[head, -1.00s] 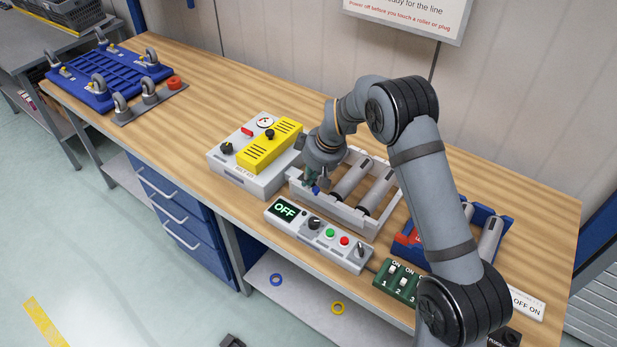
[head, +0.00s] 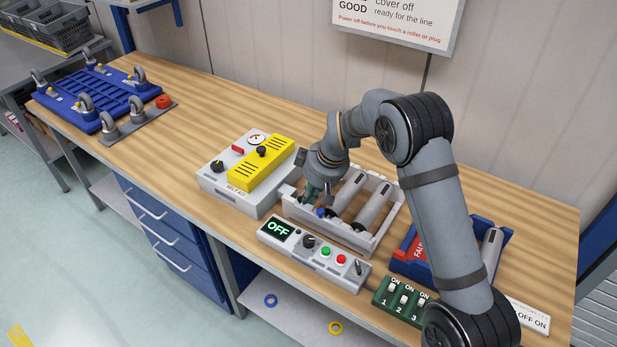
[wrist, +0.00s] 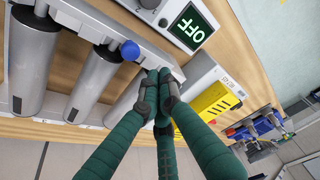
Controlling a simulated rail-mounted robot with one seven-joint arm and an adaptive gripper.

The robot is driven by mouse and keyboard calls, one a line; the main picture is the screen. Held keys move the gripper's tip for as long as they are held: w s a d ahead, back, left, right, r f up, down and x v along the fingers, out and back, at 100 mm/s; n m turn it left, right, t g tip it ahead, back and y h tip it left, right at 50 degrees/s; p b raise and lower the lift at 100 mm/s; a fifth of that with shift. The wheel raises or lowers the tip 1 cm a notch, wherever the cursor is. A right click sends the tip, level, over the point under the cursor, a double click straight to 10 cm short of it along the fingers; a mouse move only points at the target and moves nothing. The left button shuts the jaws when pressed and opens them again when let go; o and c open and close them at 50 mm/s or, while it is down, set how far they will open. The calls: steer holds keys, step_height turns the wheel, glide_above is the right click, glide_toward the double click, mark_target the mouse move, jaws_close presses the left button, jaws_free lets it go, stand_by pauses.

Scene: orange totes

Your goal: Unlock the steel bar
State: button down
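A light grey metal frame (head: 378,240) holds grey rollers (head: 371,209) and stands on the wooden bench. A blue knob (head: 320,212) sits at its front rail, and it also shows in the wrist view (wrist: 130,50) beside the end of a roller. I cannot tell for sure which part is the steel bar. My gripper (head: 308,201) is low over the left end of the frame, beside the knob. In the wrist view its green fingers (wrist: 157,84) come together at the tips, apart from the blue knob. Whatever lies directly under the tips is hidden.
A control box reading OFF (head: 326,262) stands in front of the frame. A grey box with a yellow cover (head: 262,165) is close on the left. A blue bin (head: 407,263) and green switches (head: 403,299) are on the right.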

steer(key=shift+w+a+r+b, duration=0.3)
steer(key=shift+a+r, duration=0.05)
steer(key=shift+r, duration=0.15)
steer(key=shift+w+a+r+b, duration=0.25)
steer(key=shift+a+r, duration=0.1)
steer(key=shift+r, duration=0.15)
steer(key=b+v, duration=0.1)
steer(key=v, duration=0.7)
steer(key=shift+s+d, duration=0.25)
steer(key=shift+d, duration=0.1)
steer(key=shift+a, duration=0.1)
